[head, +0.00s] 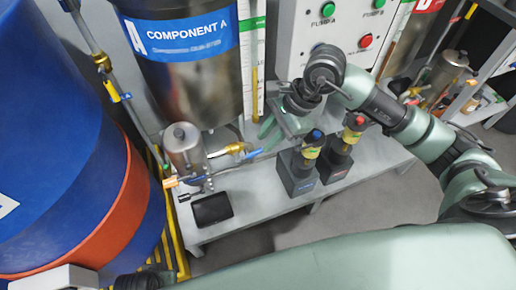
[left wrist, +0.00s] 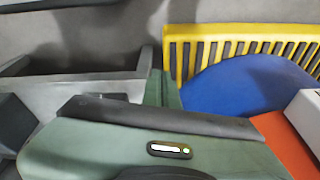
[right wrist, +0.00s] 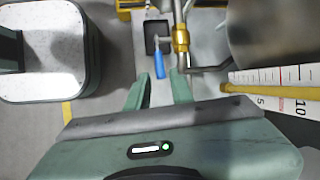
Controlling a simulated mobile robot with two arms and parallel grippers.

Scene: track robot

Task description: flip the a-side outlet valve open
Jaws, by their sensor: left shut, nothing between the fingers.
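The a-side outlet valve (head: 234,148) is a brass fitting with a blue lever handle (head: 250,154), low in front of the COMPONENT A tank (head: 190,85). In the right wrist view, the brass valve (right wrist: 181,40) sits on a pipe, and the blue handle (right wrist: 160,64) points towards my fingers. My right gripper (head: 265,130) is close to the handle in the head view. In the right wrist view, my right gripper (right wrist: 159,88) is open and empty, with the handle's tip just beyond the gap; contact cannot be told. My left gripper (left wrist: 163,82) is shut and empty, away from the valve.
Two dark units with blue and red tops (head: 301,168) (head: 340,150) stand on the grey bench (head: 260,200), right of the valve. A steel pot (head: 184,148) and a black tray (head: 211,208) are left. A blue drum (head: 60,120) fills the left. A pump panel (head: 300,35) stands behind.

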